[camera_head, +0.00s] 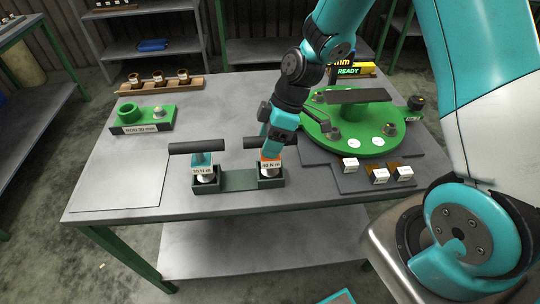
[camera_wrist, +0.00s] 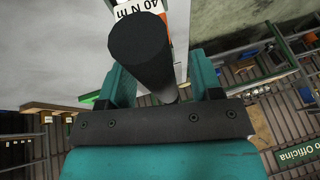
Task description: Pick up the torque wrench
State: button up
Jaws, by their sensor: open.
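Two torque wrenches stand upright in a dark green holder (camera_head: 238,181) near the table's front. The left torque wrench (camera_head: 196,147) has a black T-handle, a teal body and a white label. The right torque wrench (camera_head: 256,143) has a black handle and an orange-white label; its label reads "40 N m" in the wrist view (camera_wrist: 142,50). My gripper (camera_head: 273,150) is at the right wrench, just above its label, and hides part of it. In the wrist view the open teal fingers (camera_wrist: 162,85) lie on either side of the black handle. Contact cannot be told.
A green round fixture (camera_head: 350,118) on a dark plate stands right of the gripper, with small white-labelled blocks (camera_head: 380,176) in front. A green block (camera_head: 143,120) and a wooden rack (camera_head: 160,84) are at the back left. The table's front left is clear.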

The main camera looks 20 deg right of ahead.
grip_shut()
jog(key=shift+r, duration=0.1)
